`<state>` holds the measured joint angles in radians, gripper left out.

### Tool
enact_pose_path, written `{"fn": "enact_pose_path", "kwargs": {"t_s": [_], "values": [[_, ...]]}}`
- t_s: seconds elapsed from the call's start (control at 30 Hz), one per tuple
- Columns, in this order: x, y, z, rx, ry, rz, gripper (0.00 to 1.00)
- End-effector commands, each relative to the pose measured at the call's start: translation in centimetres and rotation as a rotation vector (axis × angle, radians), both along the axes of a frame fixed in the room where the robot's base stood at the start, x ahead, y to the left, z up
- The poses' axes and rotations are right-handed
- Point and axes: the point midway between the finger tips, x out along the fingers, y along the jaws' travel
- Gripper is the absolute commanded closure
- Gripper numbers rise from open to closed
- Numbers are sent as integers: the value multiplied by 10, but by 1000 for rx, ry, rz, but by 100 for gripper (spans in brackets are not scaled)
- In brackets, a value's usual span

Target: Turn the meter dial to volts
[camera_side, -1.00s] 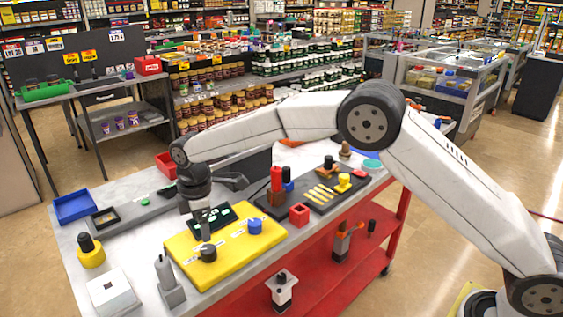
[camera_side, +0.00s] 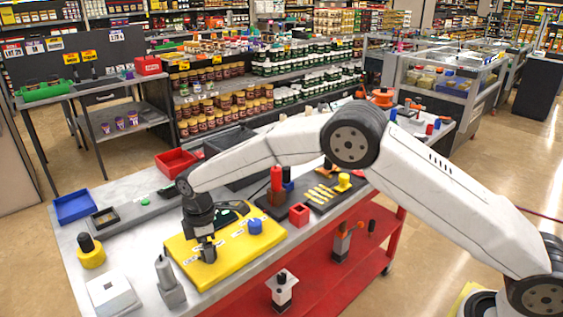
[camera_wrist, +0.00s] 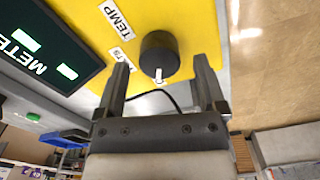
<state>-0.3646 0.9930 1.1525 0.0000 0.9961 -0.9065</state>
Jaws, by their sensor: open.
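The yellow meter board (camera_side: 237,262) lies on the cart top, with a dark METER panel (camera_wrist: 45,50) at the left of the wrist view. The black dial (camera_wrist: 158,52) stands on the board; its white pointer mark (camera_wrist: 159,74) faces my gripper's palm. A TEMP label (camera_wrist: 115,17) is up and left of the dial. A second label (camera_wrist: 121,56), ending in "TS", is partly hidden by the left finger. My gripper (camera_wrist: 162,64) is open, a finger on either side of the dial with gaps. In the side view my gripper (camera_side: 207,252) is down at the dial.
A blue knob (camera_side: 255,226) sits on the same board. A grey upright tool (camera_side: 168,280), a white box (camera_side: 111,294) and a yellow-based black knob (camera_side: 90,252) stand on the left. A red block (camera_side: 299,214) is to the right. A cable (camera_wrist: 165,95) runs below the dial.

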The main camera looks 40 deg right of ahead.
Motion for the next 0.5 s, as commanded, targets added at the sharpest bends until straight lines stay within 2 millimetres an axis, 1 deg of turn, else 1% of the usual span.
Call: {"fn": "enact_pose_path", "kwargs": {"t_s": [0.13,0.4,0.43,0.47,0.5], "values": [[0,0,-8,-1,1,0,10],[0,0,-8,0,0,0,10],[0,0,-8,0,0,0,13],[0,0,-8,0,0,0,23],[0,0,-8,0,0,0,36]]}}
